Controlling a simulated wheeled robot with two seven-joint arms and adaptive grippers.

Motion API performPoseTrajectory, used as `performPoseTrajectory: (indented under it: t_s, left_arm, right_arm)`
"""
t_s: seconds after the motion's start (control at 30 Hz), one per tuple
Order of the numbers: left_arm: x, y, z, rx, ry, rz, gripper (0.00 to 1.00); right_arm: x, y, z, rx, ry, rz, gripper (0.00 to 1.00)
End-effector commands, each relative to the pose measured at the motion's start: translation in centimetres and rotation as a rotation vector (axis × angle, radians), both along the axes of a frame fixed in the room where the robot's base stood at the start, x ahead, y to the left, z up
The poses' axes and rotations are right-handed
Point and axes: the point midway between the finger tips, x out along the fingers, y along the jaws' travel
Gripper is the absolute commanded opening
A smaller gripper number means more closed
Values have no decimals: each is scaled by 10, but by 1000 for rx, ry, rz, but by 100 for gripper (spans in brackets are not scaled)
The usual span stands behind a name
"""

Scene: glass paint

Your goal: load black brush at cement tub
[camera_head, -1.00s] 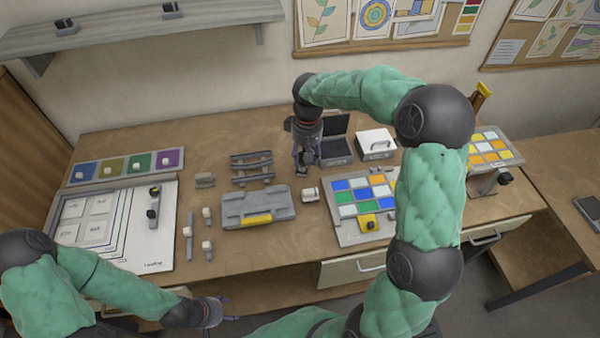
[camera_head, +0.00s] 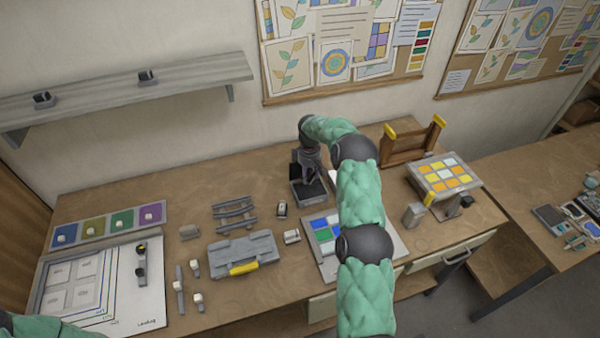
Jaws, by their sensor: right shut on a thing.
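My right gripper (camera_head: 309,172) points down over the cement tub (camera_head: 309,196), a dark open box with a grey front on the back middle of the table. The gripper is shut on the black brush, which is mostly hidden by the dark fingers against the dark tub. I cannot tell whether the brush tip touches the inside of the tub. My left gripper is out of view; only a bit of my left arm shows at the bottom left corner.
A grey toolbox (camera_head: 243,253) and a coloured tile panel (camera_head: 327,262), partly behind my right arm, lie in front. A small dark-and-white piece (camera_head: 281,208) stands left of the tub. A tray of yellow tiles (camera_head: 463,194) and a wooden rack (camera_head: 400,149) are to the right.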

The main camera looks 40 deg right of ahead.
Motion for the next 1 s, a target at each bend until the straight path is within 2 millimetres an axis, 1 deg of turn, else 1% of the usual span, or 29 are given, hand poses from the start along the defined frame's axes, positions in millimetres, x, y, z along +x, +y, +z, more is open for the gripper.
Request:
performPoseTrajectory:
  t_s: [0.13,0.37,0.8,1.0]
  left_arm:
    - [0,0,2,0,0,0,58]
    - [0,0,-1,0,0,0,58]
    - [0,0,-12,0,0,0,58]
    - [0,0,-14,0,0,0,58]
  right_arm:
    - [0,-5,-4,-1,0,8,22]
    - [-1,-5,-12,-1,0,8,22]
    - [-1,-5,-52,-1,2,8,22]
    - [0,-5,-62,-1,0,8,22]
